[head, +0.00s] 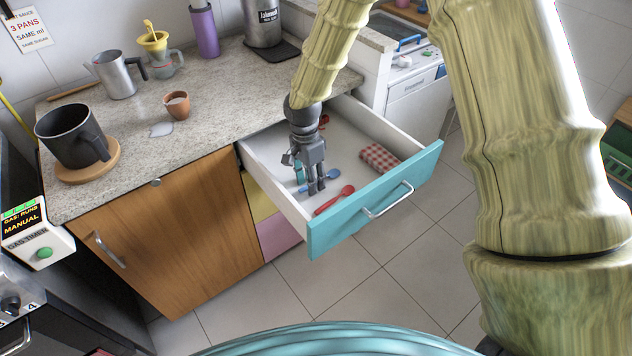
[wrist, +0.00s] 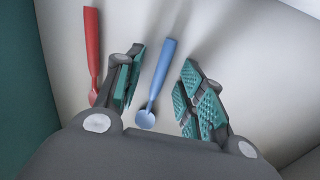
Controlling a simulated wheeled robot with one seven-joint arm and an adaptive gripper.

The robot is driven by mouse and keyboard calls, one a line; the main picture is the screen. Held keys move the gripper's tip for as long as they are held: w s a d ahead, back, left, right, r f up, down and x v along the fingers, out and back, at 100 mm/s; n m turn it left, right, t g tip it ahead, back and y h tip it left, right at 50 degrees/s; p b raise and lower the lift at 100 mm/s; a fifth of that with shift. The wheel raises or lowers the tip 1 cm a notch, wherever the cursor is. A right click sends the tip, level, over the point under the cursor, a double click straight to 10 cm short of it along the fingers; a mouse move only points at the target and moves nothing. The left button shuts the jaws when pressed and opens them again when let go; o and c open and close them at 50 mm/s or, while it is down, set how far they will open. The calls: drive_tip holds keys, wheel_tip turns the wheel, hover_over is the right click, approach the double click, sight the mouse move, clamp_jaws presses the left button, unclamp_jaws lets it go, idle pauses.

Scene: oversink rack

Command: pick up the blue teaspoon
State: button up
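The blue teaspoon (wrist: 158,83) lies on the white floor of the open drawer. In the wrist view its handle points up the picture and its bowl is at the lower end. My gripper (wrist: 160,85) is open, with its teal-padded fingers on either side of the spoon and apart from it. In the head view my gripper (head: 317,190) reaches down into the drawer (head: 375,209), and part of the blue teaspoon (head: 333,174) shows beside the fingers. I cannot tell how high the fingertips are above the drawer floor.
A red spoon (wrist: 93,52) lies left of my gripper in the wrist view; it also shows in the head view (head: 334,200). A red checked cloth (head: 379,158) lies in the drawer's right part. Drawer walls stand close around. The countertop (head: 225,105) is above, behind the drawer.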

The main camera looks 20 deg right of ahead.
drive_tip(key=c, duration=0.9)
drive_tip(key=shift+o, duration=0.2)
